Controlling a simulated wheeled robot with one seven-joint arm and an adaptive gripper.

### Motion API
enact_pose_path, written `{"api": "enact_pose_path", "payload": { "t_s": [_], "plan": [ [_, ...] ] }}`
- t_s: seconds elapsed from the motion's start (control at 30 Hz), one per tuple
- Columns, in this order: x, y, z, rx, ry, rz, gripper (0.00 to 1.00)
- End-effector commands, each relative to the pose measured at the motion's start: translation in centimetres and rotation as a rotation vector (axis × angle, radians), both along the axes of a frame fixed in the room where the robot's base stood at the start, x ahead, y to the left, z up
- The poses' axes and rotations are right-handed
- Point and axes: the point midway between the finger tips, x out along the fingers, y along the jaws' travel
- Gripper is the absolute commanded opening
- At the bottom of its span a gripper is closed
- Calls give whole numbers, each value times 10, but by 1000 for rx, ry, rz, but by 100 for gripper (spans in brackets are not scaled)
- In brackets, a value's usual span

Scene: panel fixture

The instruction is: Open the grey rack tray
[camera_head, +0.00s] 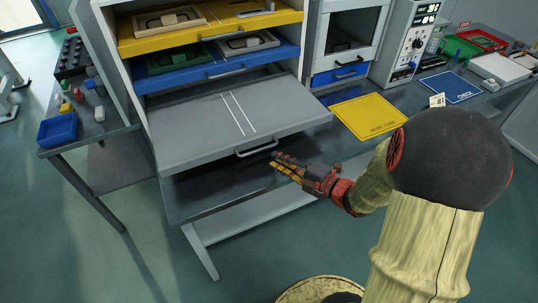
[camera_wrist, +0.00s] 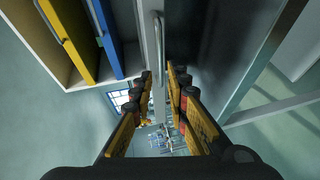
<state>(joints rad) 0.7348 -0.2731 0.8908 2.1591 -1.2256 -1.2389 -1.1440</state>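The grey rack tray (camera_head: 215,118) stands pulled out from the rack, with two white stripes on its bare top. Its metal bar handle (camera_head: 257,147) is on the front edge. My gripper (camera_head: 275,160) is at the front of the tray, just by the handle's right end. In the wrist view my gripper (camera_wrist: 161,78) is open, its two yellow and black fingers apart. The handle (camera_wrist: 158,45) runs upright in that view, in line with the gap between the fingertips. I cannot tell whether the fingers touch it.
Above are a yellow tray (camera_head: 210,33) and a blue tray (camera_head: 215,69) holding parts. A yellow mat (camera_head: 369,116) lies on the bench to the right. A side table (camera_head: 100,125) with small parts stands left. The floor in front is clear.

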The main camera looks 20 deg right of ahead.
Motion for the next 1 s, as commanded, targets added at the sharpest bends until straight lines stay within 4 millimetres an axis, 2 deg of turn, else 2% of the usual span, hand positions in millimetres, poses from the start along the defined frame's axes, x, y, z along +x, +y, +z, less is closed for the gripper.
{"api": "enact_pose_path", "payload": {
  "t_s": [0.1, 0.3, 0.93, 1.0],
  "plan": [
    [-12, -7, 3, -1, 0, -3, 16],
    [-23, -10, 5, 1, 0, -1, 16],
    [-24, -10, 5, 15, 7, -3, 16],
    [-25, -14, -3, 40, 51, -24, 16]
  ]
}}
